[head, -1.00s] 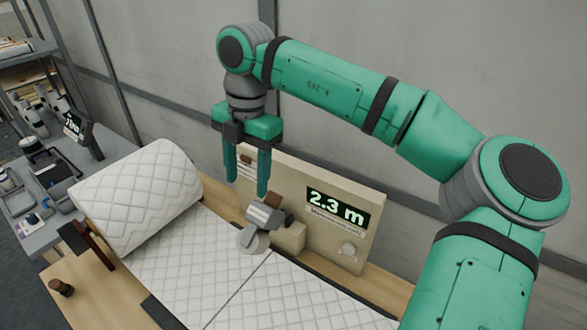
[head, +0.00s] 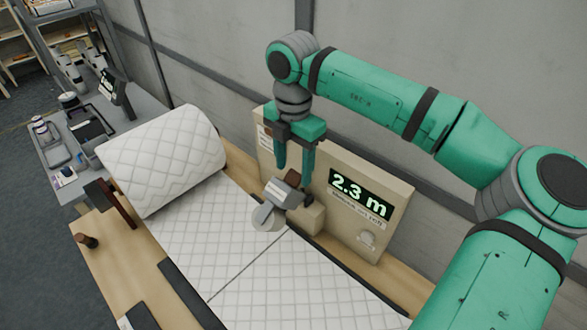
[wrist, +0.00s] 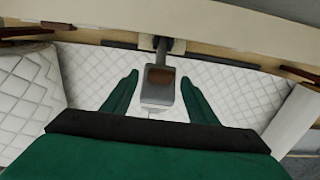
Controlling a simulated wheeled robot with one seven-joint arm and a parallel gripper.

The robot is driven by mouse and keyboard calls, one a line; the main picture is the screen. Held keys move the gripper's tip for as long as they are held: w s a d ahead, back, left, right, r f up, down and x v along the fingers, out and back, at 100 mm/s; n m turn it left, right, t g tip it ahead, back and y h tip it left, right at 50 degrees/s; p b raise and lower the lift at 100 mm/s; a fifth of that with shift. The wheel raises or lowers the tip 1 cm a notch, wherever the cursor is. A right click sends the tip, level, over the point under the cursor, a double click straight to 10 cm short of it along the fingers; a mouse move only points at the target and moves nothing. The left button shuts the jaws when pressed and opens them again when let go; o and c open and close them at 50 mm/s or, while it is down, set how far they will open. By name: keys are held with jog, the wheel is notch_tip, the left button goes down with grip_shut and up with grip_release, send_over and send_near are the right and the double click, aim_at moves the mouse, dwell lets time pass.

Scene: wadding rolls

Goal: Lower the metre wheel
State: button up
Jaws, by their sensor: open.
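The metre wheel is a grey housing (head: 280,192) with a pale round wheel (head: 268,219), on an arm beside the beige box. A brown grip (head: 293,179) is on its upper part. The wheel is over the white quilted wadding (head: 215,232); I cannot tell whether it touches. My gripper (head: 294,176) points down at the brown grip, fingers apart and empty. In the wrist view the housing (wrist: 158,94) with its brown top lies between the two open fingers, apart from both.
A beige box with a display (head: 360,194) reading 2.3 m stands behind the wadding. A wadding roll (head: 165,158) lies at left. A brown peg (head: 86,240) is at the bench's front left. A grey side table (head: 60,150) holds several items. The wall is close behind.

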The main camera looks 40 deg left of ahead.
jog(key=shift+f, duration=0.6)
grip_shut()
jog(key=shift+w+d, duration=0.1)
jog(key=shift+d, duration=0.05)
